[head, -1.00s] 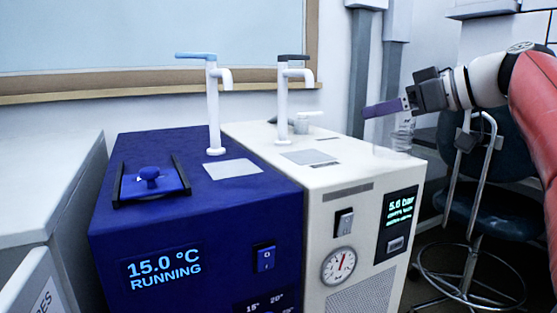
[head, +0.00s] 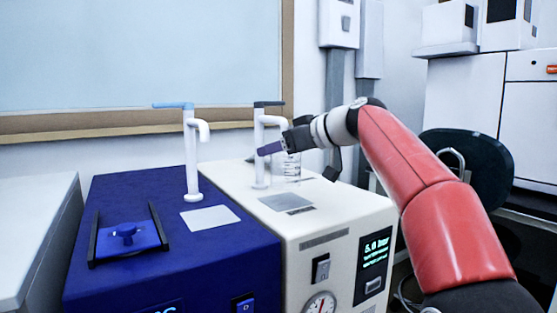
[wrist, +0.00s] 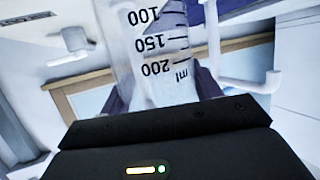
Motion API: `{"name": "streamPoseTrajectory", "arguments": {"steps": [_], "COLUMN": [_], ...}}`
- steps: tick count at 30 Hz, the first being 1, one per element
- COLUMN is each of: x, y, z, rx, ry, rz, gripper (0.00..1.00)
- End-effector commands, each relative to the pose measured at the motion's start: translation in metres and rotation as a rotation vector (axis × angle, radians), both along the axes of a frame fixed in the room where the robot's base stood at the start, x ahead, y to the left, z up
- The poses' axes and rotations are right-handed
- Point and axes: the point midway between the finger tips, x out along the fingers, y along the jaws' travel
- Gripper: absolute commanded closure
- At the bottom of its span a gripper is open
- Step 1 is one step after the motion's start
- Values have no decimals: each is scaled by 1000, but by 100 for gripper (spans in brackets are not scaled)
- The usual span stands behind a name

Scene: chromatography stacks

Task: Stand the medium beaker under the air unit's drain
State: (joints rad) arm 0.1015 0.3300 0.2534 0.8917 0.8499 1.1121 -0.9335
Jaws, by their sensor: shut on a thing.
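The air unit (head: 345,225) is the cream box whose screen reads bar. Its white tap (head: 260,150) has a black handle, and the spout points right and down above the back of the top. A grey pad (head: 287,202) lies in front of the tap. My gripper (head: 268,148) is shut on a clear beaker (head: 289,178), close to the right of the tap post. The beaker looks upright; I cannot tell whether its base touches the top. In the wrist view the beaker (wrist: 155,50) shows black marks up to 200 ml between the fingers.
A dark chair (head: 470,170) is at the right.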

Motion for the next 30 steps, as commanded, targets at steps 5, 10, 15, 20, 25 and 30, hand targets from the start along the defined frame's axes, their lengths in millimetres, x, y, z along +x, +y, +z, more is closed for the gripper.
{"name": "streamPoseTrajectory", "arguments": {"steps": [5, 10, 15, 20, 25, 30], "x": [2, 2, 2, 2, 2, 2], "y": [3, 3, 3, 3, 3, 3], "z": [-28, -36, -35, -39, -38, -38], "rx": [1, 2, 1, 0, 1, 0], "ry": [3, -1, -1, 0, 1, 0], "rz": [-1, 0, 0, 0, 0, 0], "gripper": [65, 65, 65, 33, 15, 15]}}
